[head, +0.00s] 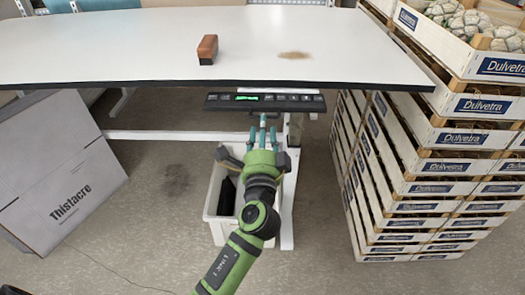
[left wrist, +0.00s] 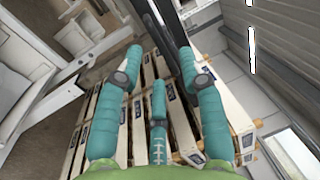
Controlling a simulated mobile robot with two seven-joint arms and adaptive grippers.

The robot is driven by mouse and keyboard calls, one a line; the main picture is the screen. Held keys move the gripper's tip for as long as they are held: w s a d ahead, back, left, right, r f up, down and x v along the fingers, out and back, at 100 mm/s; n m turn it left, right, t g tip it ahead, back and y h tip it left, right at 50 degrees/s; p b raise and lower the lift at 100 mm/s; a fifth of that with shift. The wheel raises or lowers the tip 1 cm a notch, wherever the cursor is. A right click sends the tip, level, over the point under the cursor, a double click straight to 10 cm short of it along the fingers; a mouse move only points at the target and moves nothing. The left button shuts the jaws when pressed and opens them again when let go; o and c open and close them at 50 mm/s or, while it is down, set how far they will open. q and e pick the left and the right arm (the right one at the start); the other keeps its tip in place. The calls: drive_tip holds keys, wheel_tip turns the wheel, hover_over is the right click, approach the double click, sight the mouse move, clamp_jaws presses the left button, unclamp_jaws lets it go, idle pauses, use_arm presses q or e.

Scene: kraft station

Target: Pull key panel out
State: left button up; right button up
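The key panel (head: 222,103) is a dark, flat bar with a row of buttons and a lit green display, mounted under the front edge of the white table (head: 130,45). My left gripper (head: 262,130) is in front of and just below the panel in the head view, its teal fingers pointing at it. I cannot tell whether the fingertips touch it. In the left wrist view the gripper (left wrist: 160,75) has its fingers spread with nothing held between them. A dark bar runs past the fingertips there; I cannot tell whether it is the panel. My right gripper is out of view.
A brown-topped block (head: 207,50) sits on the table near a brown stain (head: 295,55). A white bin (head: 212,205) stands below, partly behind my arm. Stacked Dulvetra crates (head: 425,190) stand right, and a grey Thistacre box (head: 60,165) leans left.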

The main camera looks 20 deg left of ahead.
use_arm(q)
drive_tip(key=v, duration=0.8)
drive_tip(key=shift+s, duration=0.3)
drive_tip(key=shift+d, duration=0.1)
wheel_tip(320, 180, down, 20)
drive_tip(key=d+g+h, duration=0.2)
drive_tip(key=g+h, duration=0.2)
drive_tip(key=s+f+n+g+h, duration=0.1)
drive_tip(key=s+f+g, duration=0.2)
drive_tip(key=f, duration=0.6)
drive_tip(key=s+f+n+g, duration=0.15)
drive_tip(key=s+f, duration=0.25)
drive_tip(key=f, duration=0.5)
drive_tip(key=s+a+f+n+g, duration=0.2)
drive_tip(key=s+f, duration=0.4)
drive_tip(key=f, duration=0.1)
drive_tip(key=s+a+f+n+g, duration=0.1)
drive_tip(key=s+a+f+g, duration=0.15)
drive_tip(key=s+f, duration=0.45)
drive_tip(key=s+a+f+n+g, duration=0.2)
drive_tip(key=s+f+n, duration=0.1)
drive_tip(key=s, duration=0.7)
drive_tip(key=s+a+f+n+g, duration=0.3)
drive_tip(key=s+f+n, duration=0.1)
drive_tip(key=s, duration=0.7)
drive_tip(key=shift+a+f+h, duration=0.25)
drive_tip(key=shift+f+h, duration=0.05)
drive_tip(key=shift+f, duration=0.3)
